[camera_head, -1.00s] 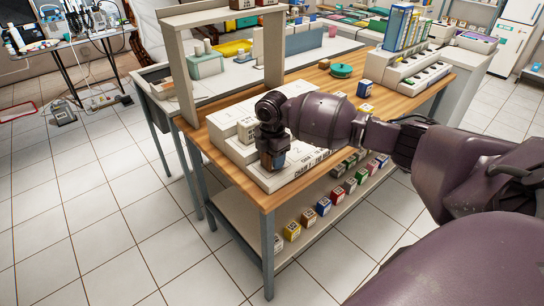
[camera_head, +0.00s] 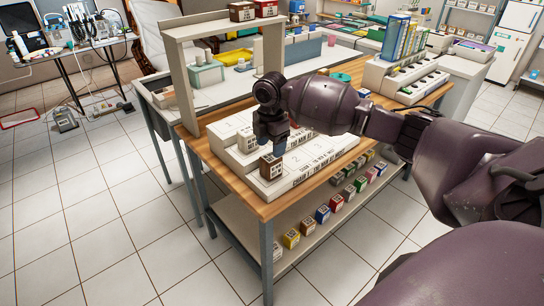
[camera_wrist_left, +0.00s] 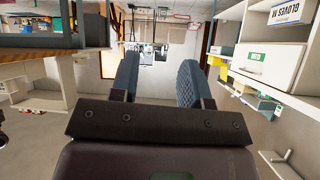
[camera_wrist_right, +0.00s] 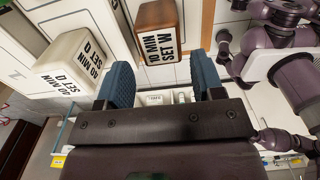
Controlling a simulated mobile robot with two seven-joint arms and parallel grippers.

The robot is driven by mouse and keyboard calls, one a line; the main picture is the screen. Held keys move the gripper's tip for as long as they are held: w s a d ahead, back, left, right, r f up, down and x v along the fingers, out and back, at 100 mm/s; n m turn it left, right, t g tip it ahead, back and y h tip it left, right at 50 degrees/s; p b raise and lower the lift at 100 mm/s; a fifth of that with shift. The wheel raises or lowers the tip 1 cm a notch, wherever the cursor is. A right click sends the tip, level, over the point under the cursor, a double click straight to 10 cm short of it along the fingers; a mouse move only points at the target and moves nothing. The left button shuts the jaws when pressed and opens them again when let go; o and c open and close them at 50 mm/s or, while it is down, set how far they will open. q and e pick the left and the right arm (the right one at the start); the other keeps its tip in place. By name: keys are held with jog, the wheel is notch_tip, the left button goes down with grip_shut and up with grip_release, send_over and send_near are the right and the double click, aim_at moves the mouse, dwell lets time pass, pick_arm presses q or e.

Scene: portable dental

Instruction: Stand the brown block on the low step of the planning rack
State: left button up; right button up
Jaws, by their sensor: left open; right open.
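The brown block (camera_head: 271,166) stands upright on the low front step of the white stepped planning rack (camera_head: 308,172), near the rack's left end. It also shows in the right wrist view (camera_wrist_right: 158,33), its lettering facing the camera, beyond the fingertips and apart from them. My right gripper (camera_head: 275,145) is open and empty just above and behind the block; its spread fingers show in the right wrist view (camera_wrist_right: 163,82). My left gripper (camera_wrist_left: 160,80) is open and empty, away from the rack, facing shelves and floor.
A white block (camera_head: 247,141) stands on a higher step, close to my right gripper; it also shows in the right wrist view (camera_wrist_right: 72,65). Several coloured blocks line the lower shelf (camera_head: 236,220). A raised shelf (camera_head: 190,28) holds a brown and a red block.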

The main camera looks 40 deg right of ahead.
aim_at(271, 157)
jog(key=shift+r, duration=2.05)
